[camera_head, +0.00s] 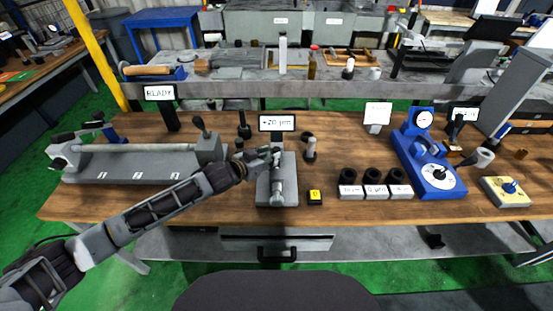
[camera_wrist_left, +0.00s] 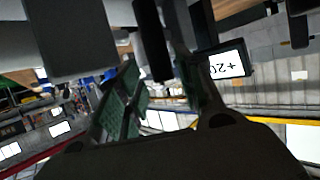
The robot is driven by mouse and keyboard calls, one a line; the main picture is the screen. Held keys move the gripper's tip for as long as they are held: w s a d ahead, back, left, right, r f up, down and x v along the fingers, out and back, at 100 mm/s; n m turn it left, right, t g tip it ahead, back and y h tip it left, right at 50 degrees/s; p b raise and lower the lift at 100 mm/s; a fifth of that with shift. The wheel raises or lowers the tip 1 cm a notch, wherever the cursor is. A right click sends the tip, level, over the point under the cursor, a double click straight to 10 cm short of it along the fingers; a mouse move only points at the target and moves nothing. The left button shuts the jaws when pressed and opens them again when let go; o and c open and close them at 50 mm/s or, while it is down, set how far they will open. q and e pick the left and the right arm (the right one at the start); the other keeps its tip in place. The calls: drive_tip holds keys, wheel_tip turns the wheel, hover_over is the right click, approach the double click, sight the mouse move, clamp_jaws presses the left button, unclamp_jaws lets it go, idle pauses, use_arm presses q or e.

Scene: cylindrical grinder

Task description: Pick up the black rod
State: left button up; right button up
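My left gripper (camera_head: 268,157) reaches in from the left to the small grey gauge stand (camera_head: 277,190) below the "+20 µm" display (camera_head: 277,123). In the left wrist view, the green-padded fingers of my left gripper (camera_wrist_left: 155,85) are apart. A dark upright bar (camera_wrist_left: 152,40) shows between and beyond them; I cannot tell whether it is the black rod or touches a finger. The display (camera_wrist_left: 226,65) shows to the right there. In the head view, a dark upright piece (camera_head: 244,126) stands behind the gripper, and I cannot tell whether this is the rod. My right gripper is not in view.
A long grey grinder bed (camera_head: 135,165) lies at the left. Several black rings sit on labelled blocks (camera_head: 375,192) to the right, before a blue gauge (camera_head: 428,165).

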use_arm(q)
drive_tip(key=shift+w+d+f, duration=0.15)
drive_tip(key=shift+w+d, duration=0.15)
drive_tip(key=shift+w, duration=0.1)
drive_tip(key=shift+w+d+f, duration=0.3)
drive_tip(key=shift+w+d, duration=0.15)
drive_tip(key=shift+w, duration=0.05)
drive_tip(key=shift+w+d+f, duration=0.3)
drive_tip(key=shift+w+d, duration=0.1)
drive_tip(key=shift+w, duration=0.1)
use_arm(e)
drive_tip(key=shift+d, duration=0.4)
use_arm(q)
drive_tip(key=c, duration=0.7)
clamp_jaws()
drive_tip(key=shift+w, duration=0.1)
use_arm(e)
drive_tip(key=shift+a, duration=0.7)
